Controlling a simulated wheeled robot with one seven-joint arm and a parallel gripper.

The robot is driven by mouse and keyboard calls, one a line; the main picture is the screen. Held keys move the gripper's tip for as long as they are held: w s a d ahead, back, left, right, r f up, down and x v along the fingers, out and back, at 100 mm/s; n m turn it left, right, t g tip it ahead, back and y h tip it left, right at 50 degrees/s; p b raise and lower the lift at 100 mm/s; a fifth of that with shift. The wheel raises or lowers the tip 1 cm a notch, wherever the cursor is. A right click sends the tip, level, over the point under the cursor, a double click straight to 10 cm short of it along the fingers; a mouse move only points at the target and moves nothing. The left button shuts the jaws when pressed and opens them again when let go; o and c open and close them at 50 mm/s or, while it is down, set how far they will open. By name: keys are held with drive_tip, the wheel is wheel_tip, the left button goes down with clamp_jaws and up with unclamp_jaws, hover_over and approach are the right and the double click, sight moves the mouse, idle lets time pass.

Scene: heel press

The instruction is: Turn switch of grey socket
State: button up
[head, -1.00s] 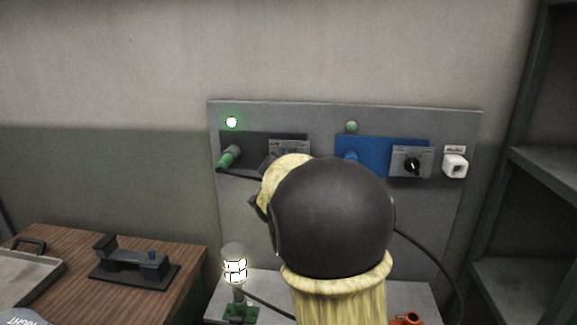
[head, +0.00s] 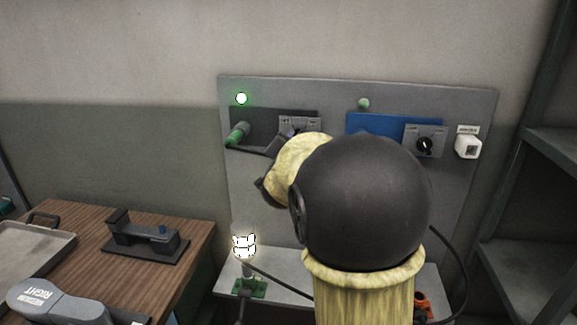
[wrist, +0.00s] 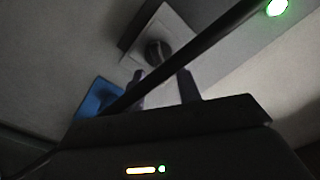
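The dark grey socket (head: 262,118) is on the left of the upright panel, with a green plug (head: 238,133) in its left side. Its switch plate (head: 299,120) shows above my arm; the knob is mostly hidden there. In the wrist view the dark round switch knob (wrist: 158,52) sits on its light plate, just beyond my fingertips. My gripper (wrist: 161,75) is open, its two fingers apart and nothing visible between them. A dark cable crosses in front of part of the fingers. The green indicator (head: 241,98) above the grey socket is lit.
A blue socket (head: 375,124) with its own switch (head: 424,144) is to the right, below an unlit indicator (head: 363,103). A white box (head: 467,146) is farther right. A glowing lamp (head: 244,246) stands below. A wooden table (head: 180,237) is at left, shelves at right.

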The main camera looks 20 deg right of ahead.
drive_tip(key=v, duration=1.4)
drive_tip(key=shift+a+b, duration=0.2)
drive_tip(key=shift+b, duration=0.2)
drive_tip(key=shift+s, duration=0.25)
drive_tip(key=a+f+n+g+y+p, duration=0.4)
drive_tip(key=a+f+n+y+p, duration=0.2)
drive_tip(key=a+f+n+y, duration=0.4)
drive_tip(key=s+d+f+n+g+p, duration=0.1)
drive_tip(key=s+f+n+g+p, duration=0.2)
drive_tip(key=s+f+g, duration=0.5)
drive_tip(key=s+n, duration=0.1)
drive_tip(key=s, duration=0.3)
drive_tip(key=shift+f, duration=0.35)
